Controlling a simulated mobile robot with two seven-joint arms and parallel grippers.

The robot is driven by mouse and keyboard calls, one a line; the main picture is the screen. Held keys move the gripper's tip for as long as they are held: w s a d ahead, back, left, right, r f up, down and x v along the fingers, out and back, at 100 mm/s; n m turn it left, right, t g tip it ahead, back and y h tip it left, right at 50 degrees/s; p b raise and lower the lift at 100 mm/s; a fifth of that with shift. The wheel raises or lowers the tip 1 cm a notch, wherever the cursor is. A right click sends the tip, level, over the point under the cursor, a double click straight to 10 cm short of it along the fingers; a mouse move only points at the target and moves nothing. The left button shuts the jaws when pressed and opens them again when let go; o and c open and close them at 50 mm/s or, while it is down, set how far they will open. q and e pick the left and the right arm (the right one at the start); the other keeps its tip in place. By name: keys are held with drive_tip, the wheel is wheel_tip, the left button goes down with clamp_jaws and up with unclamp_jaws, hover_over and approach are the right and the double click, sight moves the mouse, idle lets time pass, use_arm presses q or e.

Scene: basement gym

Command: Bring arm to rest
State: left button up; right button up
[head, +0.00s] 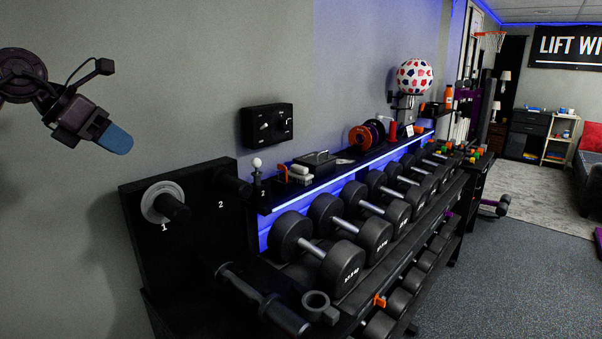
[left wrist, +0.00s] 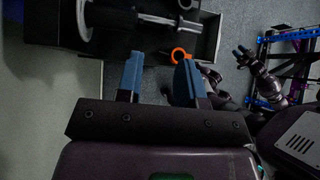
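My left gripper (head: 115,138) is raised at the upper left of the head view, in front of the grey wall and above the black rack. Its blue fingers overlap there. In the left wrist view my left gripper (left wrist: 160,78) shows its two blue fingers apart with nothing between them. My right gripper (left wrist: 240,50) shows small at the right of the left wrist view, with blue tips, away from the rack. It is too small to tell whether it is open or shut. It is not in the head view.
A black board with pegs (head: 140,220) stands below my left gripper. A dumbbell rack (head: 450,205) with several dumbbells (head: 340,265) runs along the wall. A black control box (head: 267,126) is on the wall. The grey floor (head: 500,280) at right is mostly clear.

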use_arm(q)
drive_tip(key=d+r+n+t+h, duration=0.2)
drive_tip(key=d+r+n+h, duration=0.2)
drive_tip(key=d+h, duration=0.7)
drive_tip(key=s+a+f+n+t+y, duration=0.15)
drive_tip(key=f+n+t+y, duration=0.4)
drive_tip(key=f+n, duration=0.9)
drive_tip(key=a+f+n+t+y, duration=0.2)
drive_tip(key=f+n+t+y, duration=0.35)
drive_tip(key=f+n, duration=0.9)
drive_tip(key=s+a+f+n+g+y, duration=0.1)
drive_tip(key=s+f+n+g+y, duration=0.2)
drive_tip(key=s+f, duration=1.1)
drive_tip(key=s+a+f+n+g+y, duration=0.2)
drive_tip(key=s+f+n+g+y, duration=0.2)
drive_tip(key=s+f, duration=1)
wheel_tip(320, 180, down, 2)
drive_tip(key=n, duration=0.3)
drive_tip(key=shift+s+f, duration=0.2)
drive_tip(key=shift+f, duration=0.05)
